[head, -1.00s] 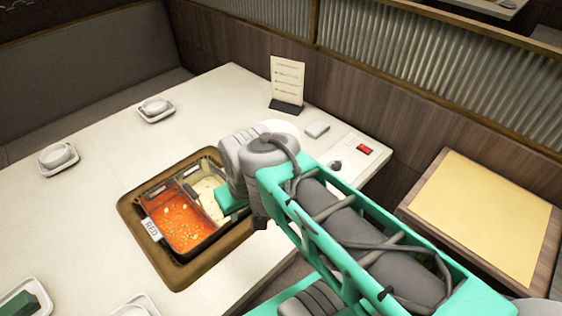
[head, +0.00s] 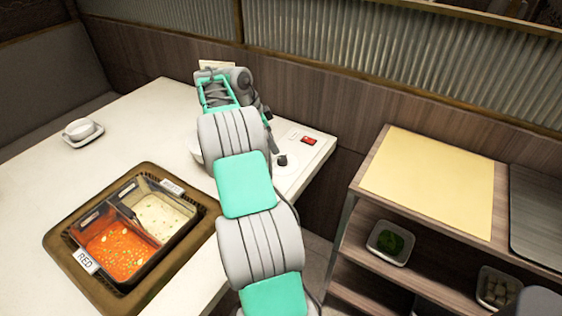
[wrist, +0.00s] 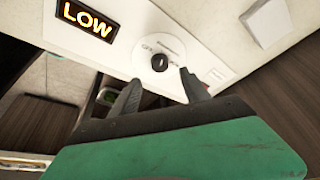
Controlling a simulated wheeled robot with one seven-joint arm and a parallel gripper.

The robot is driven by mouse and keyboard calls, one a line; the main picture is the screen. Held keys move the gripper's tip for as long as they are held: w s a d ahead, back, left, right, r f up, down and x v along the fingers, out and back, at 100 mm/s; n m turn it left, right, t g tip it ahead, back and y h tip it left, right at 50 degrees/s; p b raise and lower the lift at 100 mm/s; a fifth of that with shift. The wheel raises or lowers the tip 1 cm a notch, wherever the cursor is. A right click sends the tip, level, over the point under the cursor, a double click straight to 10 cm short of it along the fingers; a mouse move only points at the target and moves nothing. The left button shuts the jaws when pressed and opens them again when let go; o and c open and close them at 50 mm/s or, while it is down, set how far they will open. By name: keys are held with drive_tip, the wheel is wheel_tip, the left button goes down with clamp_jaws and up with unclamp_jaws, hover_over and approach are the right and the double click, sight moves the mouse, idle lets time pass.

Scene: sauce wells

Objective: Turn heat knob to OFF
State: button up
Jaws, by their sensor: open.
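The heat knob (wrist: 160,62) is small, round and black, on a white dial plate with tiny lettering I cannot read. A lit display (wrist: 87,18) beside it reads LOW in orange. In the wrist view, my gripper (wrist: 160,77) has its two grey fingers apart, with the knob just beyond and between their tips. I cannot tell whether either finger touches it. In the head view, my arm covers part of the control panel, and a dark knob shape (head: 281,160) shows at its right side.
A red switch (head: 309,141) sits on the panel near the table's right edge. The pot with red and white broths (head: 120,250) is sunk in the table to the left. A wooden shelf unit (head: 432,180) stands right, across a gap. A wall runs behind.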

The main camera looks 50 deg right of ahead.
sight(282, 158)
drive_tip(key=b+x, duration=0.2)
drive_tip(key=x, duration=0.6)
drive_tip(key=shift+s+d, duration=0.1)
drive_tip(key=shift+c, duration=0.4)
drive_tip(key=shift+r, duration=0.1)
clamp_jaws()
